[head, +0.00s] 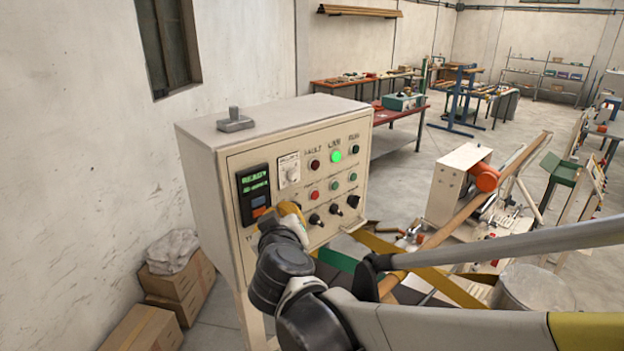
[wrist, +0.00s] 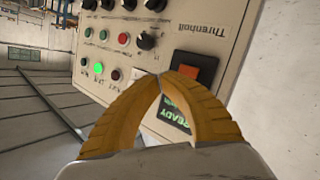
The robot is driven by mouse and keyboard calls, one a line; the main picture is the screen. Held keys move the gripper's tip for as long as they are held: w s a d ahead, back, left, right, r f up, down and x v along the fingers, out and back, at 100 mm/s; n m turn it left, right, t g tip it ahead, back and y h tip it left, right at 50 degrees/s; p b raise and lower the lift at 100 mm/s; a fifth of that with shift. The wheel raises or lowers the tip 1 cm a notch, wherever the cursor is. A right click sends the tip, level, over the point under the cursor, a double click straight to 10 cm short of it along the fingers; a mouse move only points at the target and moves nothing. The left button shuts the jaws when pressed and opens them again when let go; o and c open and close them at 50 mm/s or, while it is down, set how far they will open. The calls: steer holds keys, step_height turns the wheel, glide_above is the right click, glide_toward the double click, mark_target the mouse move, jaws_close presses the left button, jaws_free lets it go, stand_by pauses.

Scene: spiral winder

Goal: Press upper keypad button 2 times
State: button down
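The cream control cabinet (head: 275,150) carries a black display and key unit (head: 252,192) at the left of its front face. Its green screen text includes READY in the wrist view (wrist: 183,130). An orange-red square key (wrist: 195,68) sits on this unit, partly behind my fingers; I cannot tell whether it is the upper keypad button. My gripper (wrist: 161,74) has yellow fingers with tips meeting and nothing visible between them. In the head view my gripper (head: 290,211) is in front of the panel, just right of the unit. Contact cannot be told.
Knobs (head: 334,210), small buttons (head: 314,195) and a lit green lamp (head: 336,156) fill the panel's right part. Cardboard boxes (head: 180,279) lie on the floor at left. A winder machine (head: 455,185) with a long tube stands at right.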

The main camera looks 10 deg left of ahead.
mark_target(258, 202)
steer(key=shift+s+d, duration=0.8)
steer(key=shift+d, duration=0.15)
stand_by(1.3)
steer(key=s+d+p, duration=0.2)
steer(key=s+d, duration=0.1)
steer(key=shift+w+a+b, duration=0.25)
steer(key=shift+w+a, duration=1.35)
steer(key=shift+a, duration=0.15)
steer(key=shift+w+a+b, duration=0.25)
steer(key=shift+w+a, duration=1.3)
steer(key=shift+a, duration=0.15)
steer(key=shift+w+a, duration=0.3)
